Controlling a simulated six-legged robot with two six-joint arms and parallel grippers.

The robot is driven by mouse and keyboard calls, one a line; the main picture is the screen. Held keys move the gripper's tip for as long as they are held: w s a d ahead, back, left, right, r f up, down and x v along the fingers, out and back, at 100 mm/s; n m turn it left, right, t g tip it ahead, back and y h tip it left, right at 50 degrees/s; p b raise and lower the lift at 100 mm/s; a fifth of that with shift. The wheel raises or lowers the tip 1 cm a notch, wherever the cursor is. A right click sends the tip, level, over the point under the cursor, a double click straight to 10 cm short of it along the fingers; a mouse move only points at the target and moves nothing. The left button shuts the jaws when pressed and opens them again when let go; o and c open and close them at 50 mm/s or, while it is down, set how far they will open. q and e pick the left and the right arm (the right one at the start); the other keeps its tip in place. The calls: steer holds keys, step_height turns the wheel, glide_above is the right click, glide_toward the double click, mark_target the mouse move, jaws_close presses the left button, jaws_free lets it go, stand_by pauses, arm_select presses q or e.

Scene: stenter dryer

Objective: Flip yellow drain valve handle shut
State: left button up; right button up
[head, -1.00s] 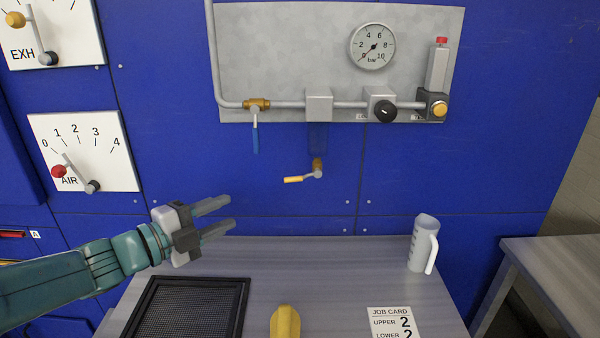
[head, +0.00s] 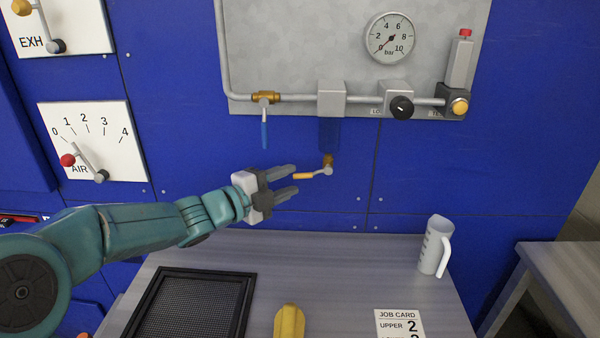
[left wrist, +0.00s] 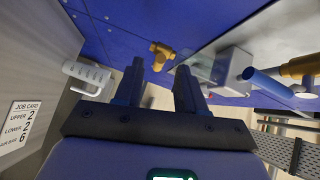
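The drain valve's yellow handle (head: 303,176) sticks out to the left, near level, from a small brass valve (head: 328,161) under the filter bowl on the blue wall. My left gripper (head: 296,179) is open, and its two fingertips are at the free end of the handle. I cannot tell whether they touch it. In the left wrist view the brass valve (left wrist: 160,54) shows just beyond and between the spread fingers (left wrist: 160,70); the yellow handle is hard to make out there. My right gripper is out of view.
A blue-handled valve (head: 264,130) hangs from the pipe above my left gripper. The table below holds a black mesh frame (head: 248,300), a yellow object (head: 289,322), a job card (head: 398,322) and a white jug (head: 433,247). Wall around the handle is clear.

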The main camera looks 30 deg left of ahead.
mark_target(296, 177)
arm_select(q)
steer(key=shift+x, duration=2.15)
jaws_close()
